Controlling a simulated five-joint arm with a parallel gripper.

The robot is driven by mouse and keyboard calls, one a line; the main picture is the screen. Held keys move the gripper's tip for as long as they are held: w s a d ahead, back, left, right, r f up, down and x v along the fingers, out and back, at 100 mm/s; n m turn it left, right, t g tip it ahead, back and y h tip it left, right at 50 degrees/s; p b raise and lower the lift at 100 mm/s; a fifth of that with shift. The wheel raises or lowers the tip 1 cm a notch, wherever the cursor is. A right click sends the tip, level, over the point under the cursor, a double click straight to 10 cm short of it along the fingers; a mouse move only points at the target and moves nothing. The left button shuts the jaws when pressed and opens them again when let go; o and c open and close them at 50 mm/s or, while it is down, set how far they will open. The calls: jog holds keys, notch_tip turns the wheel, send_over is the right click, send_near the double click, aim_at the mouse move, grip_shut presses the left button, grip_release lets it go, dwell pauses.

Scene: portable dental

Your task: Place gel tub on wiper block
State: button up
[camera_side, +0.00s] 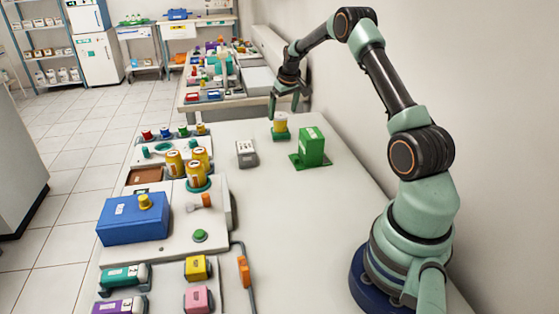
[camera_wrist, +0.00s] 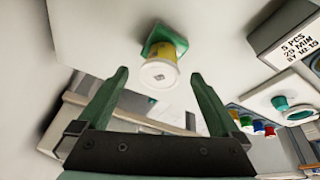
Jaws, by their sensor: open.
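A small yellow tub with a white lid, which looks like the gel tub (camera_side: 281,122), stands upright on a low green block (camera_side: 281,136) towards the far end of the white table. In the wrist view the tub (camera_wrist: 160,73) and the green block (camera_wrist: 165,38) show ahead of the fingers. The green block may be the wiper block; no readable label confirms it. My gripper (camera_side: 286,113) is open and empty, close above and behind the tub in the side view. In the wrist view its two fingers (camera_wrist: 160,82) are spread, with the tub's lid showing between them.
A taller green box (camera_side: 312,148) on a green base stands right of the tub. A grey-white labelled block (camera_side: 246,154) lies to its left. Yellow jars (camera_side: 195,172) and a blue box (camera_side: 133,218) crowd the left side. The table's near middle is clear.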

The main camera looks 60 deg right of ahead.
jog(key=v, duration=0.8)
jog(key=s+a+r+n, duration=0.1)
jog(key=a+r, duration=0.2)
jog(key=a, duration=0.4)
jog(key=s+a+r+t, duration=0.1)
jog(key=s+a+r, duration=0.1)
jog(key=a+r, duration=0.3)
jog(key=s+a+r+n, duration=0.1)
jog(key=a+r, duration=0.1)
jog(key=a, duration=0.6)
jog(key=s+a+f+n+t+y, duration=0.1)
jog(key=s+a+n+y, duration=0.1)
jog(key=s+a, duration=1.1)
jog(key=shift+s+a+f+n, duration=0.2)
jog(key=shift+a+f+n, duration=0.15)
jog(key=shift+a, duration=0.7)
